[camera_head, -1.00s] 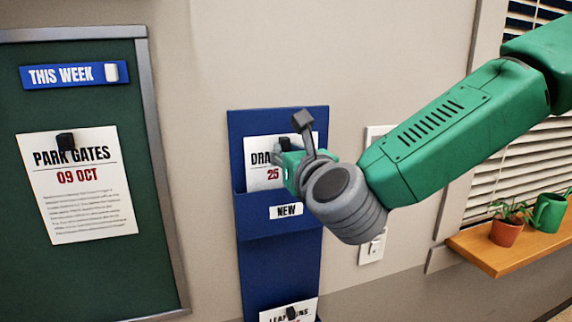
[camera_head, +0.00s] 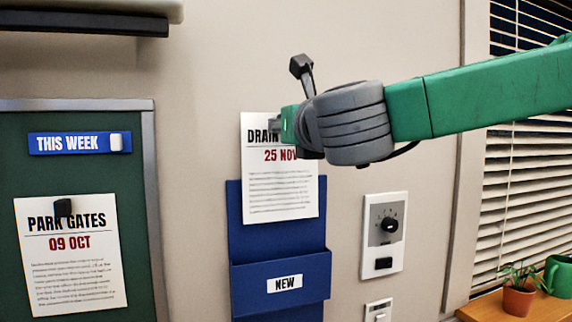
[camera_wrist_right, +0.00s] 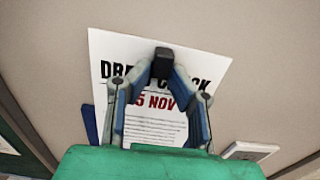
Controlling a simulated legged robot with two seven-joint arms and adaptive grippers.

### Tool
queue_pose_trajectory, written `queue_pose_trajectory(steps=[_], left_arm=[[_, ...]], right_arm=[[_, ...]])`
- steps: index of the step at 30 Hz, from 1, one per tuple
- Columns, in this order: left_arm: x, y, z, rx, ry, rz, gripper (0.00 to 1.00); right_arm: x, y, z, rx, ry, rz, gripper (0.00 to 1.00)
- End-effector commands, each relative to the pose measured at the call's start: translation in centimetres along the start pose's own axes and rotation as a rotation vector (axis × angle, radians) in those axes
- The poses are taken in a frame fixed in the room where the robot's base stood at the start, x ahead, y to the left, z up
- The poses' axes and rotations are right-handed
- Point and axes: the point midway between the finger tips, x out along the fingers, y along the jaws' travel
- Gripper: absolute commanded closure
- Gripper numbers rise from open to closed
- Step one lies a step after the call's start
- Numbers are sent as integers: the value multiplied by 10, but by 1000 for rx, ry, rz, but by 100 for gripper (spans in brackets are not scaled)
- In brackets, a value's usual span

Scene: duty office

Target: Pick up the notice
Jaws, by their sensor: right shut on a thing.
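The notice (camera_head: 282,193) is a white sheet with a black heading that begins "DRAIN" and a red "25 NOV". It is above the blue wall pocket (camera_head: 281,272) labelled NEW, its lower part in front of the pocket's back panel. My right gripper (camera_head: 279,124) is at the sheet's top right and hides part of the heading. In the right wrist view the fingers (camera_wrist_right: 162,75) close on a dark block at the top of the notice (camera_wrist_right: 155,128). My left gripper does not show.
A green board (camera_head: 27,170) at left has a THIS WEEK label (camera_head: 78,143) and a PARK GATES notice (camera_head: 72,255) with a black clip. A dial panel (camera_head: 384,237) and a switch (camera_head: 378,311) are right of the pocket. A shelf with a plant (camera_head: 519,297) stands at lower right.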

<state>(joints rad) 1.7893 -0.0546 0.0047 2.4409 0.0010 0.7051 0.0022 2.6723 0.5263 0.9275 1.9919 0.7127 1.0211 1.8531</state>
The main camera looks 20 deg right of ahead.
Motion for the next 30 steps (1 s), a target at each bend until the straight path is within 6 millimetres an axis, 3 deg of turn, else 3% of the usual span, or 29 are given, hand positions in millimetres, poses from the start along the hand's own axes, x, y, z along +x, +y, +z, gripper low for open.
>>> queue_pose_trajectory(steps=[9, 15, 21, 30], left_arm=[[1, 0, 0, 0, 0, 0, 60], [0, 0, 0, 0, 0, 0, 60], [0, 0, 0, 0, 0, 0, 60], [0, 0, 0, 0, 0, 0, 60]], right_arm=[[0, 0, 67, 1, -4, -2, 100], [0, 0, 94, 1, -2, -2, 100], [0, 1, 107, -1, 0, 0, 100], [0, 0, 110, -1, -1, 0, 100]])
